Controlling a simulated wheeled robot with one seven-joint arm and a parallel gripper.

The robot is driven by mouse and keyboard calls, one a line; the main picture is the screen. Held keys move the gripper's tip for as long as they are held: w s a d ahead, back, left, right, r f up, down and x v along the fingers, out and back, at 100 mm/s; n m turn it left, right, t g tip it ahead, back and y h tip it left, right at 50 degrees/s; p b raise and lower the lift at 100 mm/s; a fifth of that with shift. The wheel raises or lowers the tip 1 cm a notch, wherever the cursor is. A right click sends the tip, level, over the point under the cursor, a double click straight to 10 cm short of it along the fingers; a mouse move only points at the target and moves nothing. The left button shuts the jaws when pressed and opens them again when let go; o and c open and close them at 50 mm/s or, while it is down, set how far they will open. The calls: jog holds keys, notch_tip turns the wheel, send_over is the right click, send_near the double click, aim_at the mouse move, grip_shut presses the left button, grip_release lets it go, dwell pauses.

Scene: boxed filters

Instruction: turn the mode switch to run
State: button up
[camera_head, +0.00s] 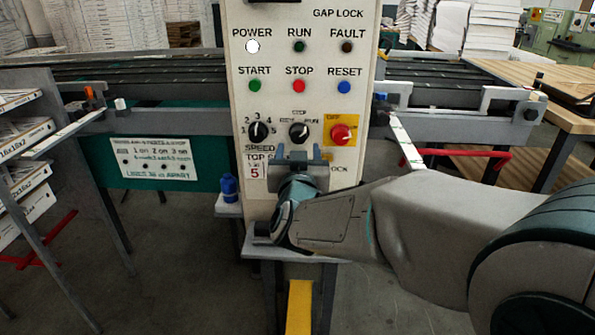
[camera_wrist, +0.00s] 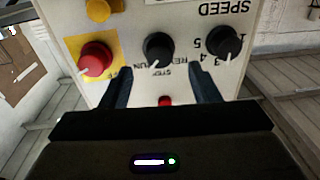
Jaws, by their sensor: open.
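The mode switch (camera_head: 299,132) is a round black knob at the middle of the white control panel (camera_head: 345,18), with small labels above it, RUN on the right. In the wrist view the picture is upside down, and the mode switch (camera_wrist: 159,50) sits just beyond and between the fingertips. Its white mark tilts toward the labels; I cannot tell exactly which position it marks. My gripper (camera_head: 297,157) is just below the switch in the head view; it also shows in the wrist view (camera_wrist: 160,78). It is open and empty, apart from the knob.
The black speed knob (camera_head: 258,131) is left of the switch; a red knob on a yellow plate (camera_head: 341,134) is right. Above are the green START (camera_head: 255,86), red STOP (camera_head: 299,86) and blue RESET (camera_head: 344,87) buttons. The POWER lamp (camera_head: 252,47) is lit white.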

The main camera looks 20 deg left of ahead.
jog(key=v, duration=0.8)
jog(key=d+r+g+p, duration=0.2)
jog(key=d+g+p, duration=0.5)
jog(key=d+p, duration=0.45)
jog(key=s+d+m+g+h+p, duration=0.1)
jog(key=s+d+g+h+p, duration=0.1)
jog(key=s+d+g, duration=0.2)
jog(key=s+d+m+g+h+p, duration=0.2)
jog(key=s+d, duration=0.8)
jog(key=d, duration=0.5)
jog(key=shift+r+g+h+p, duration=0.15)
jog(key=shift+g+h+p, duration=0.55)
jog(key=shift+g, duration=0.3)
jog(key=shift+s, duration=0.1)
